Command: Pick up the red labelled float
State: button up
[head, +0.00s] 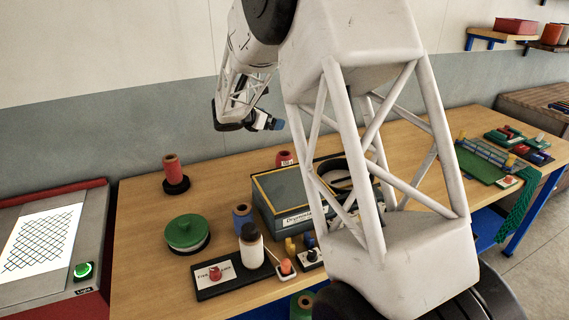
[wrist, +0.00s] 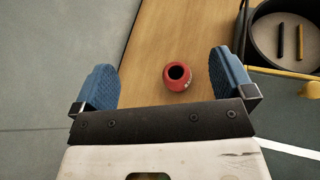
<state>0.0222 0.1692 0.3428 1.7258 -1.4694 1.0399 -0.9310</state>
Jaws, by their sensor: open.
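The red labelled float (head: 284,159) stands on the wooden table behind the grey-green box, and its lower part is hidden by the box in the head view. In the wrist view the red float (wrist: 173,84) shows from above as a rounded red body with a dark hole and a small pale label mark. My gripper (head: 268,123) is raised above the table, up and left of the float in the head view. In the wrist view my gripper (wrist: 161,82) has its two blue fingers wide apart, with the float seen between them, apart from both and farther off.
The grey-green box (head: 292,190) with a round dark container stands close to the float. A red spool (head: 170,168) on a dark base, a green lidded disc (head: 187,233) and a blue spool (head: 242,217) stand to the left. Bare table (wrist: 165,30) surrounds the float's left side.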

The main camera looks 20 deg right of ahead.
send_near(279, 159)
jog(key=x, duration=0.5)
jog(key=shift+w+d+f, duration=0.1)
jog(key=shift+f, duration=0.1)
jog(key=shift+d, duration=0.1)
jog(key=shift+x, duration=1.2)
jog(key=shift+w+d, duration=0.1)
jog(key=shift+x, duration=2.5)
